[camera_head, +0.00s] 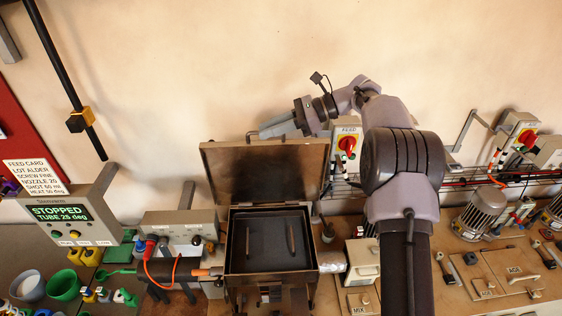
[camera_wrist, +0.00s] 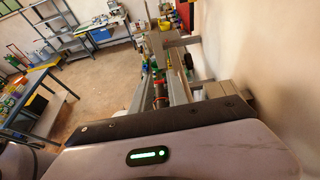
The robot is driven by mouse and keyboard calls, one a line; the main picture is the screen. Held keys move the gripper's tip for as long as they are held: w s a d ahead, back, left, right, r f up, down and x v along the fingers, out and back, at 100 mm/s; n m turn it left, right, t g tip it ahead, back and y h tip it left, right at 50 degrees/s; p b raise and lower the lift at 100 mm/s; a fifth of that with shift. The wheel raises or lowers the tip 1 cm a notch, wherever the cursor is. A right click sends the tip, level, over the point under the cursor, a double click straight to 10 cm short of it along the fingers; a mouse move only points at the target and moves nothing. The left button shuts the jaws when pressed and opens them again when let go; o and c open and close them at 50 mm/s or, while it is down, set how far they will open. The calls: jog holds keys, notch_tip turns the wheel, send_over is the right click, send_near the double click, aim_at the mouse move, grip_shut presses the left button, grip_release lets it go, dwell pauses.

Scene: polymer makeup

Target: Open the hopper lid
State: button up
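The hopper (camera_head: 229,262) is a dark metal box in the middle of the head view, with its mouth uncovered. Its brown hopper lid (camera_head: 265,172) stands raised, close to upright, along the back edge. Two slim upright pieces show inside the dark interior. My gripper (camera_head: 255,134) is at the lid's top edge, just above or behind it, pointing left; I cannot tell whether it touches. In the wrist view my gripper (camera_wrist: 160,88) shows two grey fingers apart with a gap between them. Nothing is clearly held.
The STOPPED display (camera_head: 62,213) stands at left. A foil-wrapped tube (camera_head: 331,262) and a pale block (camera_head: 362,260) are right of the hopper. Motors (camera_head: 478,214) stand further right. The wall is close behind.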

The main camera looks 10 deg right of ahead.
jog(key=s+d+r+b, duration=0.1)
jog(key=s+d+b, duration=0.1)
jog(key=s, duration=1)
jog(key=shift+b, duration=0.75)
jog(key=shift+r, duration=0.1)
jog(key=shift+c, duration=0.4)
